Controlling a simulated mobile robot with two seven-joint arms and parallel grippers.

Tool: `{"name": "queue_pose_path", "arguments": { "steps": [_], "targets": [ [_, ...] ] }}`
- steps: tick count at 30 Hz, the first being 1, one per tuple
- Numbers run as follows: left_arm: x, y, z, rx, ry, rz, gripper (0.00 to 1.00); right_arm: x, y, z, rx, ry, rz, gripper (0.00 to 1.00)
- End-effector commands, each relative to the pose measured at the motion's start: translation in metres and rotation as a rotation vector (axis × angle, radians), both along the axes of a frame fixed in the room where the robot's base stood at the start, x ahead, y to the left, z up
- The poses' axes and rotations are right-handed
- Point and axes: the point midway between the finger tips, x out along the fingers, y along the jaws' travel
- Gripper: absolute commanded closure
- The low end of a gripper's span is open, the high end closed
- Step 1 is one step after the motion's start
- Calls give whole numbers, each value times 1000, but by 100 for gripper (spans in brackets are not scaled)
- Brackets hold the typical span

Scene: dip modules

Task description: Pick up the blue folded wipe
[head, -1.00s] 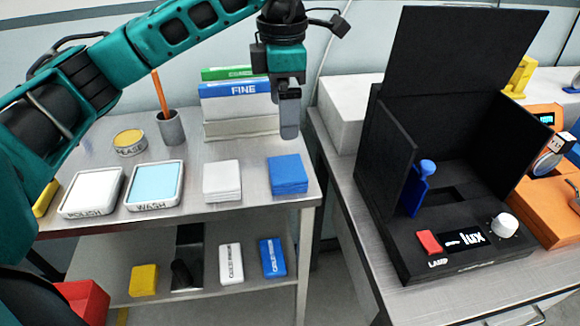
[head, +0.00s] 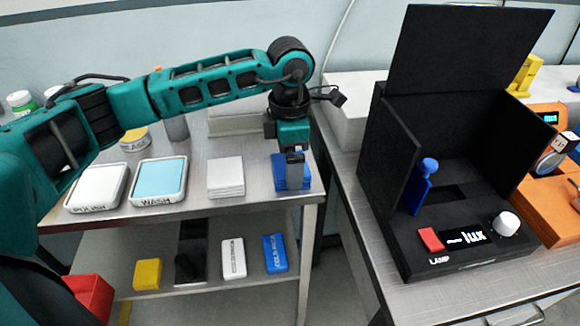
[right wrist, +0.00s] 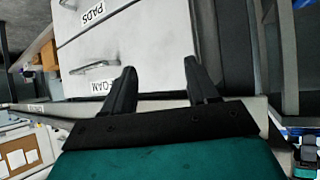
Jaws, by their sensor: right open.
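The blue folded wipe (head: 280,175) lies in a small square stack near the right front corner of the steel cart's top, in the head view. My left gripper (head: 295,176) points down right over it, and its fingers hide part of the blue cloth. I cannot tell whether the fingers touch the wipe or whether they are open or shut. My right gripper (right wrist: 161,80) shows in the right wrist view with its two dark fingers apart and nothing between them. It is away from the wipe, facing white drawer fronts.
A white folded stack (head: 226,177) lies left of the blue one. The wash tray (head: 134,206) and polish tray (head: 70,209) stand further left. A black lamp box (head: 385,215) stands on the right bench, across a gap. The lower shelf holds several small blocks.

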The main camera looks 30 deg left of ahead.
Motion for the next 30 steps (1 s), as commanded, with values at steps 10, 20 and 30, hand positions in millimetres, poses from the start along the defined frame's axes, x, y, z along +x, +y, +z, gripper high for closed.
{"name": "queue_pose_path", "arguments": {
  "steps": [10, 20, 30],
  "targets": [
    [0, 0, 0, 0, 0, 0, 15, 0, 0, 0, 0, 0, 0, 42],
    [0, 0, 0, -1, -1, 0, 36, 0, 0, 0, 0, 0, 0, 42],
    [1, -1, 15, -2, -3, 0, 36, 0, 0, 0, 0, 0, 0, 42]
  ]
}}
